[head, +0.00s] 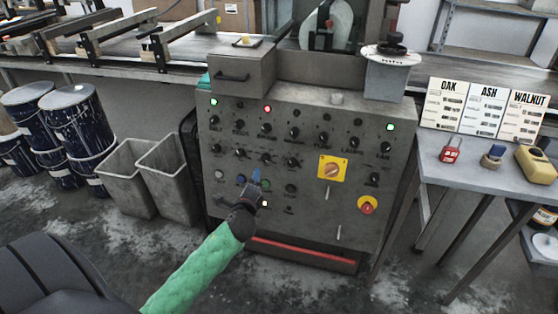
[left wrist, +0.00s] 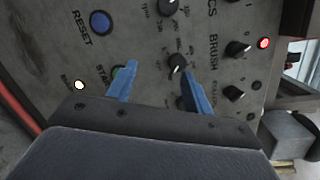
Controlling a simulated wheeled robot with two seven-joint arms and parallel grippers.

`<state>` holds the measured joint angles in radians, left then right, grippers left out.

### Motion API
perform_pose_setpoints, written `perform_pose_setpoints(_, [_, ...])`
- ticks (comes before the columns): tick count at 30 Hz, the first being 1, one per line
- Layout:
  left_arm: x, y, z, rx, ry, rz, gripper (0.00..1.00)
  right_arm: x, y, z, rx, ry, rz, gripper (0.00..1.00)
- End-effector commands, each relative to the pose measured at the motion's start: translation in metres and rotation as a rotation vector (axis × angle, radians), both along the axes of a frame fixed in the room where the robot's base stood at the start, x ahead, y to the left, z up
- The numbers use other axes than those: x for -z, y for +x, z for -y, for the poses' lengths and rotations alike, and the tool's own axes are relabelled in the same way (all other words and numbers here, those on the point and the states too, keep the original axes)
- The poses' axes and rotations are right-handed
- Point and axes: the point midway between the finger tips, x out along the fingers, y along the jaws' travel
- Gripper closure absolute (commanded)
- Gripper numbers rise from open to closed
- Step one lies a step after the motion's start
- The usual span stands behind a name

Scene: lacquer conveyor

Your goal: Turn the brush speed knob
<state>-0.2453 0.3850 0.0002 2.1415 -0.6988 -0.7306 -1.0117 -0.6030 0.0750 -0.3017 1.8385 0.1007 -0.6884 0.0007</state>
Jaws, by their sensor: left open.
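The grey control panel (head: 225,165) carries rows of black knobs. A BRUSH-labelled knob (left wrist: 238,48) sits beside a red lamp; in the head view this upper-row knob (head: 266,128) is below the red lamp. Under it in the same column is a lower-row knob (head: 266,158), which also shows in the left wrist view (left wrist: 176,63). My left gripper (head: 255,173) is open, its blue fingers in front of the panel's lower middle. In the left wrist view the fingertips (left wrist: 159,70) are spread, with the lower-row knob just beyond their gap. I cannot tell whether they touch it.
A blue RESET button (left wrist: 100,22) and a partly covered green button (left wrist: 118,72) are close to the fingers. A yellow-backed switch (head: 332,168) and red stop button (head: 367,205) are to the right. Grey bins (head: 165,175) stand left; a side table (head: 480,178) stands right.

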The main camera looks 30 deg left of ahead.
Motion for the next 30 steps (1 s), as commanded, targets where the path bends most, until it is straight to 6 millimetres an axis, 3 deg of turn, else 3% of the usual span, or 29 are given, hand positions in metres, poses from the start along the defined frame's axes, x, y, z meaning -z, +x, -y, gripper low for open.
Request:
perform_pose_setpoints(3, [-0.011, 0.005, 0.011, 0.074, 0.187, -0.011, 0.49, -0.009, 0.014, -0.002, 0.020, 0.025, 0.084, 0.64])
perform_pose_setpoints(9, [-0.017, 0.008, 0.020, 0.124, 0.356, -0.042, 0.49, -0.016, 0.023, -0.003, 0.032, 0.040, 0.138, 0.64])
perform_pose_setpoints(16, [-0.017, 0.018, 0.016, 0.125, 0.384, -0.054, 0.49, -0.016, 0.023, -0.003, 0.032, 0.039, 0.136, 0.64])
perform_pose_setpoints(30, [-0.016, 0.073, -0.002, 0.124, 0.380, -0.054, 0.49, -0.015, 0.022, -0.003, 0.031, 0.039, 0.135, 0.64])
